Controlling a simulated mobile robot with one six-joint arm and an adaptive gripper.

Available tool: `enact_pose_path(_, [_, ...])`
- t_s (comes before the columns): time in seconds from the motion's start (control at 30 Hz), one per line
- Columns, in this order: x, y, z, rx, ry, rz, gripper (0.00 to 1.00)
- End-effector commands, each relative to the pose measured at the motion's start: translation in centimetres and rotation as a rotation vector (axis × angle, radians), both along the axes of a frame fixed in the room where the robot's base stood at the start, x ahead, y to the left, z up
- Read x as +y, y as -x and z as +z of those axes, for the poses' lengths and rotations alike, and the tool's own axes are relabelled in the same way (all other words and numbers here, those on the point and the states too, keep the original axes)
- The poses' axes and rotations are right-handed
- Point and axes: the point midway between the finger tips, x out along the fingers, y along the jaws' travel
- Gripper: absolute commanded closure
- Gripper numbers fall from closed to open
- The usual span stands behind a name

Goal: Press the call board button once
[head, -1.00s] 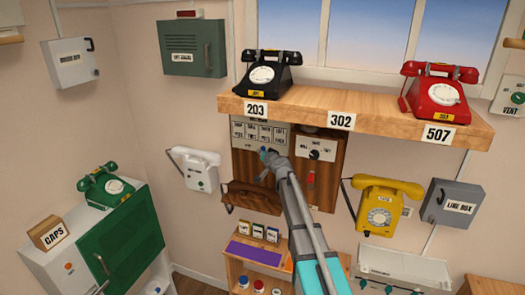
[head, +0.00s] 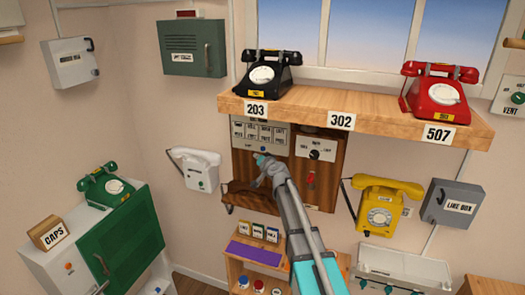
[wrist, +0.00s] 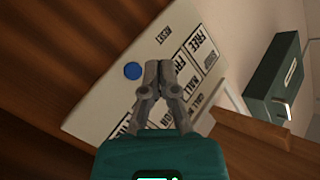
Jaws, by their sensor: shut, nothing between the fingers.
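The call board (head: 243,130) is a pale panel with rows of labelled windows, mounted on dark wood under the shelf. In the wrist view the call board (wrist: 100,98) looks tilted, with a round blue button (wrist: 132,70) near the word RESET. My gripper (wrist: 158,64) is shut and empty, its fingertips just to the right of the blue button in that view. I cannot tell whether the tips touch the panel. In the head view my gripper (head: 259,162) is at the board's lower edge, and the arm hides part of the wood below.
A wooden shelf (head: 385,122) above carries a black phone (head: 267,75) and a red phone (head: 437,95). A knob panel (head: 316,148) is right of the board. A white wall phone (head: 199,170) hangs left, a yellow phone (head: 381,205) right. A green box (wrist: 272,95) shows in the wrist view.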

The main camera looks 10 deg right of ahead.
Motion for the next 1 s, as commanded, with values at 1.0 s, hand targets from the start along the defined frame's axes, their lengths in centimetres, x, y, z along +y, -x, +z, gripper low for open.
enact_pose_path(1.0, [0.9, 1.7, -0.4, 0.009, 0.008, 0.014, 1.00])
